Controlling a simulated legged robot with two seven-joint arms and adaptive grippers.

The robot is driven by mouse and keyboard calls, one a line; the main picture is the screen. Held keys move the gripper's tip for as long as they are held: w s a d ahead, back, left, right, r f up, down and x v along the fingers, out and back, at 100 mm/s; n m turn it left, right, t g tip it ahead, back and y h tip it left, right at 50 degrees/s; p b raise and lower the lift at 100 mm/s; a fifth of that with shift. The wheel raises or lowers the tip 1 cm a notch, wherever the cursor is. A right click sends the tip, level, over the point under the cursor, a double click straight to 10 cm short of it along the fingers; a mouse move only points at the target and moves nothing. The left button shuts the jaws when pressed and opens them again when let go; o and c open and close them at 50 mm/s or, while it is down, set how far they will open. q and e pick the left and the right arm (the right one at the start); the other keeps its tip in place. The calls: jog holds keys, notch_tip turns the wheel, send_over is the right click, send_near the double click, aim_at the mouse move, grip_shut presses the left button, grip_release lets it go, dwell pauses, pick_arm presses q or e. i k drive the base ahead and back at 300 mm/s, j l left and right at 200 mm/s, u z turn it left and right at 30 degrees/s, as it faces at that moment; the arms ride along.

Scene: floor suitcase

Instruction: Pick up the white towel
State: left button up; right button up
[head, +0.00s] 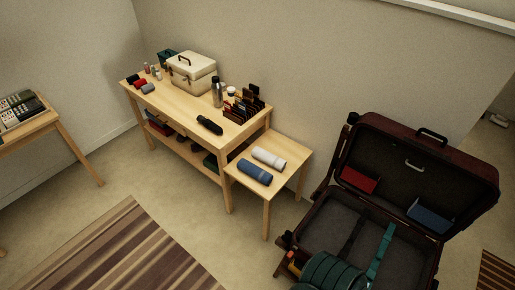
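The white towel (269,158) is rolled up and lies on a small wooden side table (293,151). A rolled blue towel (254,172) lies beside it, on the nearer side. The white towel is fully in sight and nothing holds it. Neither of my grippers can be made out in the head view.
An open dark red suitcase (482,178) stands on the floor at the right, with a green ribbed bundle (335,272) at its near left. A longer wooden table (180,97) with a cream case (192,72), bottle (217,95) and several small items adjoins the side table. Striped rug (120,255) lies front left.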

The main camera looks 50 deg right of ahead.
aim_at(270, 159)
jog(key=i+z, duration=0.35)
jog(key=z, duration=0.15)
jog(key=i+j+z, duration=0.2)
jog(key=i+z, duration=0.15)
jog(key=z, duration=0.15)
jog(key=i+j+z, duration=0.3)
jog(key=z, duration=0.2)
